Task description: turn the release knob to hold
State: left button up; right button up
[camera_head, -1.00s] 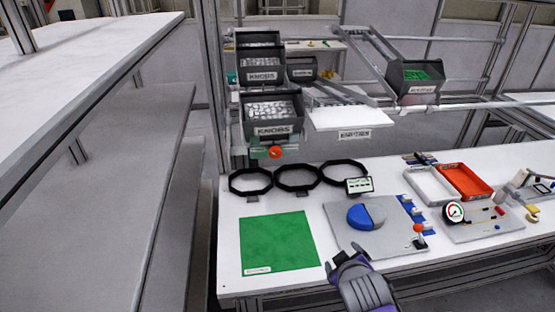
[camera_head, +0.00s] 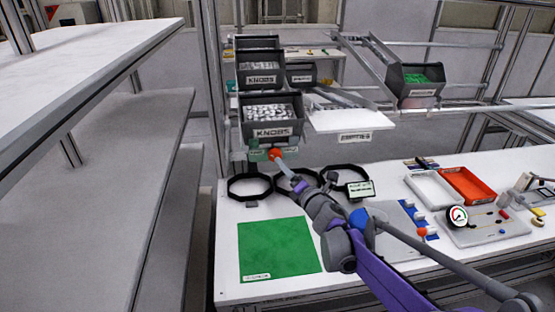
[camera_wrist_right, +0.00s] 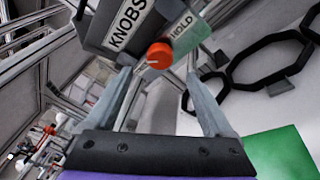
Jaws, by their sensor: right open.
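The red release knob (camera_head: 275,154) sits below the lower KNOBS bin (camera_head: 272,117). In the right wrist view the knob (camera_wrist_right: 159,55) shows a pale line on its face, with a green HOLD label (camera_wrist_right: 185,39) to its right. My right gripper (camera_head: 277,158) reaches up to the knob from the lower right. In the wrist view its two fingers (camera_wrist_right: 158,75) are open, one on each side of the knob, and I cannot tell whether they touch it. Much of the label plate is hidden in the head view. My left gripper is not in view.
Black octagonal rings (camera_head: 250,187) stand on the white table below the knob, close under my right arm. A green mat (camera_head: 278,250) lies at the front left. A white tray (camera_head: 433,190) and a red tray (camera_head: 467,185) stand at the right.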

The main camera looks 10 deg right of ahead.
jog(key=x, duration=0.7)
jog(key=shift+p, duration=0.35)
jog(key=shift+w, duration=0.1)
jog(key=c, duration=1.3)
